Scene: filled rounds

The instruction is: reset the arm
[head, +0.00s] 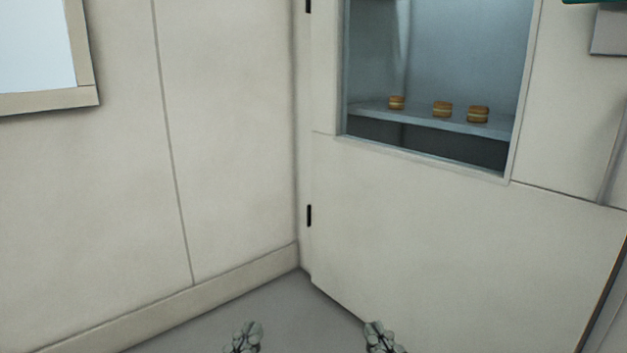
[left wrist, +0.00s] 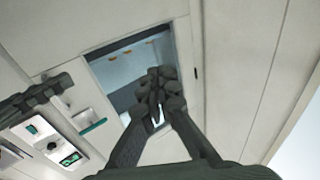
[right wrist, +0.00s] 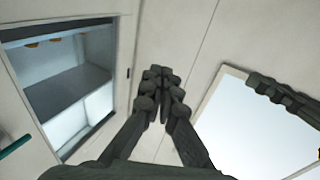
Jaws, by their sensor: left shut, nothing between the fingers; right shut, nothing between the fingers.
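My left gripper (head: 243,337) and my right gripper (head: 379,337) show at the bottom edge of the head view, apart from each other and over the floor. Both are shut and empty. In the left wrist view the fingers of my left gripper (left wrist: 160,85) are together in front of the cabinet window. In the right wrist view the fingers of my right gripper (right wrist: 159,85) are together against the pale wall. Neither touches anything. Most of both arms is out of the head view.
A pale cabinet door (head: 430,240) with a window stands at the right. Behind the window, three round filled items lie on a shelf (head: 455,126): left (head: 397,103), middle (head: 442,109) and right (head: 478,114). A wall (head: 90,200) runs along the left. Grey floor (head: 300,310) is clear.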

